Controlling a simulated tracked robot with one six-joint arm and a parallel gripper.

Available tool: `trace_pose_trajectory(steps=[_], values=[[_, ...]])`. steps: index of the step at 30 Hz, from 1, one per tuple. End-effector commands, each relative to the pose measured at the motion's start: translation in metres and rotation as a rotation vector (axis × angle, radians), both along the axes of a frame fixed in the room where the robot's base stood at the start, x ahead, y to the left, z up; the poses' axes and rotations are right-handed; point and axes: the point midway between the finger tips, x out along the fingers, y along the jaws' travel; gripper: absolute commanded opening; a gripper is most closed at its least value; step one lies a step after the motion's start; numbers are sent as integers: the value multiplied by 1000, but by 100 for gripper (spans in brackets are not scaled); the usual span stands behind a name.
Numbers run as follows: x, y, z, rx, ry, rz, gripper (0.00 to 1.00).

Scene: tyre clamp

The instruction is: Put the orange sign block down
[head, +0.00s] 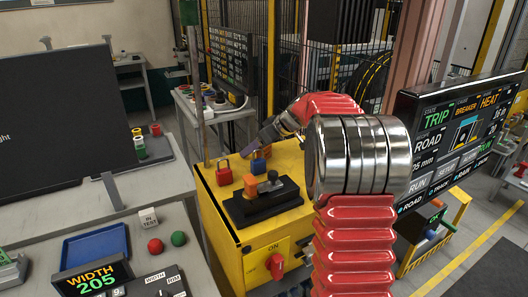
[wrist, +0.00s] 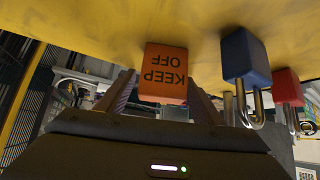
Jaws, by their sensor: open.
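The orange sign block (wrist: 165,72), lettered KEEP OFF, shows upside down in the wrist view against the yellow cabinet top. It sits between the two fingers of my gripper (wrist: 160,92). The jaws are open, with a gap at the block's left side; the right finger is close to it, and I cannot tell whether they touch. In the head view my gripper (head: 264,138) is over the far edge of the yellow cabinet (head: 222,215). Only a small orange patch shows there, behind the blue padlock.
A blue padlock (wrist: 245,58) stands close beside the block, with a red padlock (wrist: 287,86) beyond it. A lit screen (head: 460,140) is right.

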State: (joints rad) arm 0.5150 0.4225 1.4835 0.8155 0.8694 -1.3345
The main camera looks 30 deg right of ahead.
Motion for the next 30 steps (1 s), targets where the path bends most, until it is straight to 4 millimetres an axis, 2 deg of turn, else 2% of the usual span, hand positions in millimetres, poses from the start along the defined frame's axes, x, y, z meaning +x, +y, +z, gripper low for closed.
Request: trace_pose_trajectory(steps=[9,30], values=[[0,0,0,0,0,0,61],[0,0,0,0,0,0,13]])
